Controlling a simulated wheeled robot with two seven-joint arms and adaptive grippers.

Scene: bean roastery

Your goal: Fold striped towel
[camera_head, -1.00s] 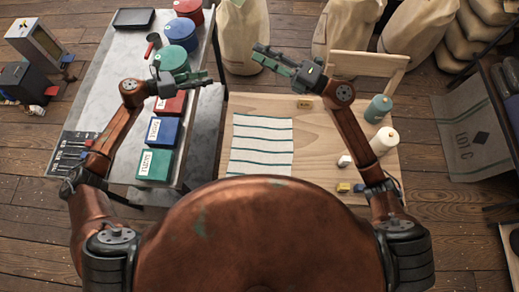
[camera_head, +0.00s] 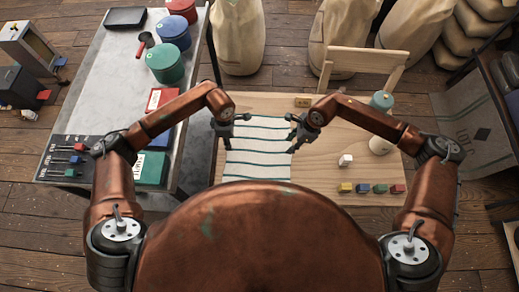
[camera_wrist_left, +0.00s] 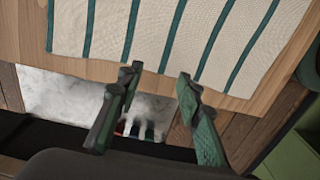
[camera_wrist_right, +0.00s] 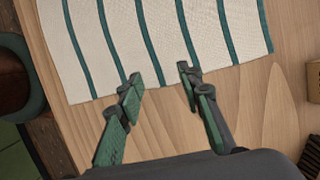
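The striped towel (camera_head: 258,152), white with dark green stripes, lies flat and spread out on the wooden table (camera_head: 330,165). It also shows in the left wrist view (camera_wrist_left: 185,35) and in the right wrist view (camera_wrist_right: 150,35). My left gripper (camera_head: 226,148) is at the towel's left edge in the head view; its fingers are apart and empty in the left wrist view (camera_wrist_left: 158,80). My right gripper (camera_head: 292,148) is at the towel's right edge; its fingers are apart and empty in the right wrist view (camera_wrist_right: 160,75). My body may hide the towel's near end.
Several small coloured blocks (camera_head: 362,188) and a white block (camera_head: 345,160) lie right of the towel. A cream container (camera_head: 381,145) and a teal one (camera_head: 381,101) stand at the table's right. A grey bench (camera_head: 110,80) with canisters and boxes stands left, across a gap.

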